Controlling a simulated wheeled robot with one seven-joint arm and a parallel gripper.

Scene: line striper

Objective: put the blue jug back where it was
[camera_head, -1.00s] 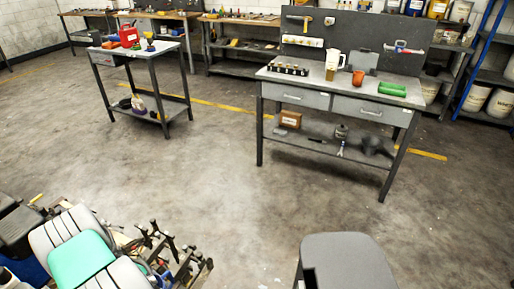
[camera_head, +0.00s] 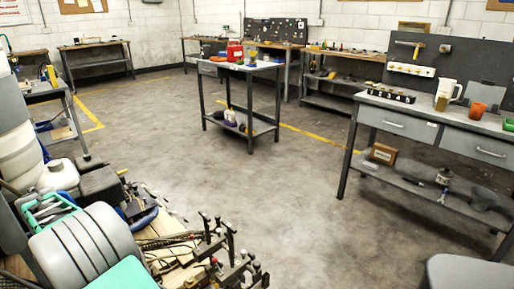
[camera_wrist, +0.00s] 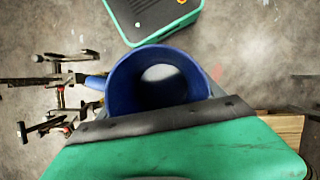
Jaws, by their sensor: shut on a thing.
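The blue jug (camera_wrist: 122,88) is in the middle of the wrist view, with its round open mouth facing the camera and its handle at the left. A pale patch shows inside it. My gripper (camera_wrist: 158,104) is shut on the jug; its fingers are mostly hidden, so the exact contact is unclear. Neither the jug nor my gripper shows in the head view.
In the head view, a small table (camera_head: 262,68) with a red can (camera_head: 235,51) stands mid-room. A workbench (camera_head: 415,127) stands at right, and a grey seat (camera_head: 470,272) is at lower right. Equipment with clamps (camera_head: 215,250) fills the lower left. The middle floor is clear.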

